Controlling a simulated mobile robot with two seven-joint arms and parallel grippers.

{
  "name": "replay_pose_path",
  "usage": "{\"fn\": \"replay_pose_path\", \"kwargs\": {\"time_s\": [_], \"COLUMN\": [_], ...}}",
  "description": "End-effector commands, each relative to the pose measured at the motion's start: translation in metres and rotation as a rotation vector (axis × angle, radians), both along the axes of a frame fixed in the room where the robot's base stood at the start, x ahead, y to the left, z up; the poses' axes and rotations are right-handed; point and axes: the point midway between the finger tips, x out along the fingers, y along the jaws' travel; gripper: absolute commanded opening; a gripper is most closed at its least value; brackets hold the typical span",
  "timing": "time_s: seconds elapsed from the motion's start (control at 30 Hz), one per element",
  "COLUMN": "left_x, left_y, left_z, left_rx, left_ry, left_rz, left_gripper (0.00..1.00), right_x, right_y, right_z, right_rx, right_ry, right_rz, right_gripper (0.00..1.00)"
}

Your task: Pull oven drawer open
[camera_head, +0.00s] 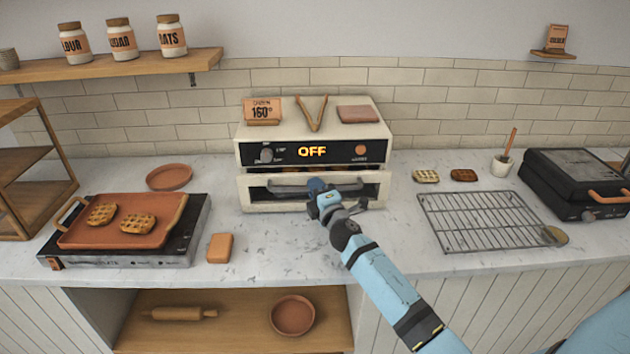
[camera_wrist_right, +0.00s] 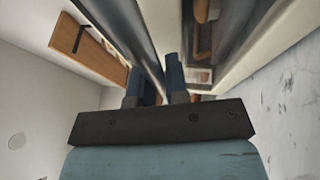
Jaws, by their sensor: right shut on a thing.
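The cream oven (camera_head: 250,150) stands at the back middle of the counter, its display reading OFF. Its drawer (camera_head: 258,202) is pulled out a little, with a dark gap above its front. A dark bar handle (camera_head: 290,189) runs across the drawer front. My right gripper (camera_head: 318,187) is at the middle of the handle and shut on it. In the right wrist view the two blue fingers (camera_wrist_right: 155,85) are on either side of the dark bar (camera_wrist_right: 128,40). My left gripper does not show.
A cooling rack (camera_head: 485,220) lies right of my right arm, with a black grill press (camera_head: 575,180) beyond it. A hot plate (camera_head: 185,240) with a terracotta tray (camera_head: 160,215) of waffles stands left. Tongs (camera_head: 312,114) lie on the oven. The counter before the drawer is clear.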

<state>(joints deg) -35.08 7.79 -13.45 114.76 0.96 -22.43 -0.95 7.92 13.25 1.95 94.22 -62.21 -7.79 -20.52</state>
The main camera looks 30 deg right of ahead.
Motion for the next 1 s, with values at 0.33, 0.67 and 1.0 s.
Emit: {"fn": "replay_pose_path", "kwargs": {"time_s": [0.33, 0.67, 1.0], "left_x": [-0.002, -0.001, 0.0], "left_y": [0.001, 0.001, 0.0], "left_z": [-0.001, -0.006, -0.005], "left_rx": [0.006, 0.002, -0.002], "left_ry": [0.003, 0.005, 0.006], "left_rz": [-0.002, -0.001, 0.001], "left_gripper": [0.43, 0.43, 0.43], "right_x": [-0.076, -0.131, -0.152], "right_y": [0.046, 0.08, 0.093], "right_z": [-0.002, -0.002, 0.0], "right_rx": [0.003, 0.002, 0.0], "right_ry": [0.002, 0.002, 0.001], "right_rz": [0.0, -0.001, 0.0], "right_gripper": [0.0, 0.0, 0.0]}}
